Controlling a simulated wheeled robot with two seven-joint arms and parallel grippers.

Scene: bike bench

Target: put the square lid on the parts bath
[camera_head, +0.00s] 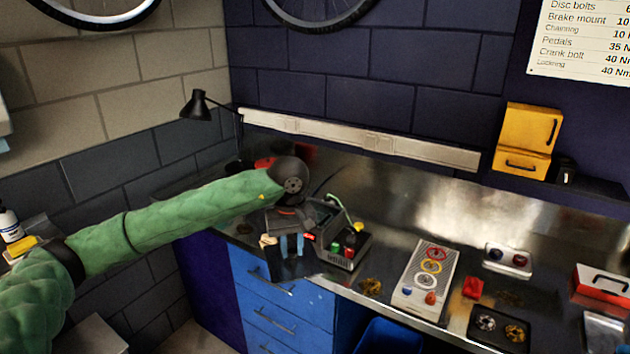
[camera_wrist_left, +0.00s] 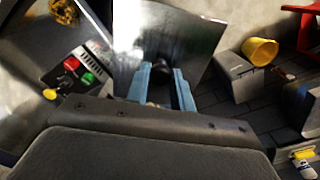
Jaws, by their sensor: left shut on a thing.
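My left gripper (camera_head: 291,246) is over the left part of the bench, with its blue fingers pointing down. In the left wrist view, its fingers (camera_wrist_left: 162,88) are shut on the dark knob of the square lid (camera_wrist_left: 135,30), a shiny metal plate. In the head view the lid (camera_head: 284,268) looks dark and is partly hidden by the fingers. The parts bath (camera_head: 346,258), a grey box with red, green and yellow controls, stands just right of the gripper. Its control panel (camera_wrist_left: 80,68) shows in the left wrist view. The lid is beside the bath; any contact is unclear. My right gripper is not in view.
A tray with coloured rings (camera_head: 425,278), a red block (camera_head: 473,288) and a black parts tray (camera_head: 499,328) lie to the right. A black lamp (camera_head: 197,105) stands behind my left arm. A yellow cup (camera_wrist_left: 260,50) shows in the left wrist view.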

